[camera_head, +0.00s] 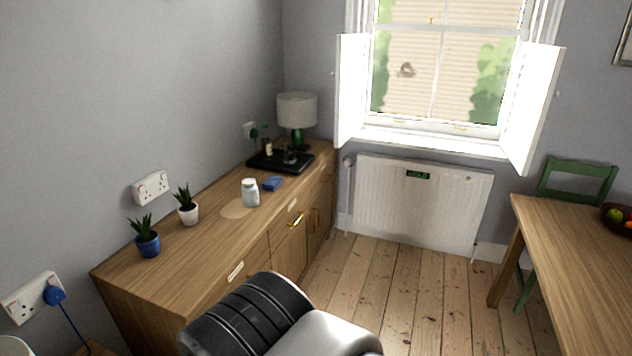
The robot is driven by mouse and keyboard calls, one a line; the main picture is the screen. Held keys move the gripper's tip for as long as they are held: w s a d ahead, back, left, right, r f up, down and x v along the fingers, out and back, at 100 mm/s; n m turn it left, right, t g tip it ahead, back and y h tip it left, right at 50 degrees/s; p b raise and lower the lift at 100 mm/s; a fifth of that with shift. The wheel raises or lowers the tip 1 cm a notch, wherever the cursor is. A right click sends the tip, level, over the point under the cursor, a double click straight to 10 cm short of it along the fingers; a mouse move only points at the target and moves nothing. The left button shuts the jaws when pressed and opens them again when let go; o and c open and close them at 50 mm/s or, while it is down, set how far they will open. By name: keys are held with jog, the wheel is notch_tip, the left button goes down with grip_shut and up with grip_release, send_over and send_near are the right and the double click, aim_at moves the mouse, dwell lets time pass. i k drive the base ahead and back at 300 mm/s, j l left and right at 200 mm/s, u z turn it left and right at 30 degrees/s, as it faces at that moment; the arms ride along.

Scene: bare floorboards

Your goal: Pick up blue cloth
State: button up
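A small folded blue item (273,184), which looks like the blue cloth, lies on top of the wooden sideboard (190,262). It is just in front of a black tray (262,166) and behind and right of a pale lidded jar (250,193). The cloth appears flat and nothing touches it from above. A black and silver part of my arm shows at the bottom centre, well short of the cloth. My gripper's fingers are not visible.
Two potted plants, one in a blue pot (148,243), stand at the near left. A wooden table (580,240) is at right. Bare floorboards (400,290) lie between.

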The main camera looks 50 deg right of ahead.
aim_at(271, 184)
jog(key=z, duration=1.3)
